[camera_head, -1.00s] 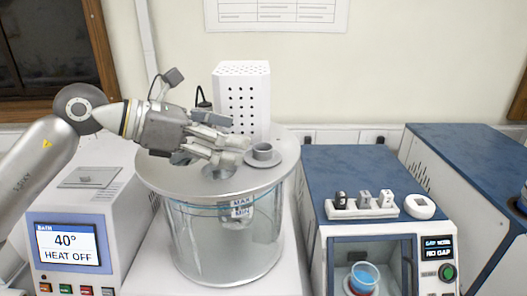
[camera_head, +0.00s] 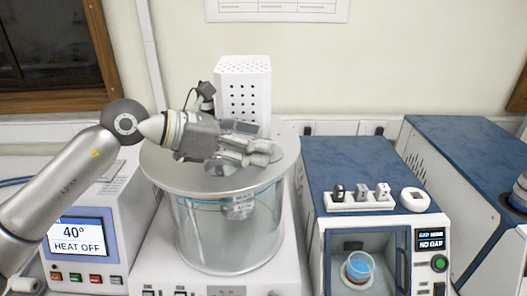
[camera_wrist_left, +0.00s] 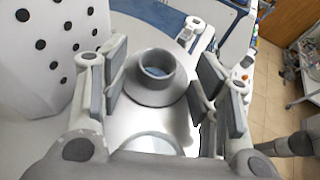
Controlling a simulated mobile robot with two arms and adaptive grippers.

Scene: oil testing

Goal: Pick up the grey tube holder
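The grey tube holder (camera_wrist_left: 157,75) is a short upright ring on a wide round flange. In the left wrist view it stands on the shiny bath lid, between the two finger pads of my left gripper (camera_wrist_left: 161,72). The pads are apart, with space visible between each pad and the ring. In the head view my left gripper (camera_head: 268,152) lies low over the right part of the lid (camera_head: 180,178), its fingers covering most of the holder. Whether the pads touch the flange cannot be told. My right gripper is not in view.
The glass bath (camera_head: 225,235) stands under the lid. A white perforated box (camera_head: 243,88) rises close behind the gripper. A round opening (camera_wrist_left: 153,143) is in the lid near the holder. A blue-topped tester (camera_head: 350,165) is to the right, the heater display unit (camera_head: 78,235) to the left.

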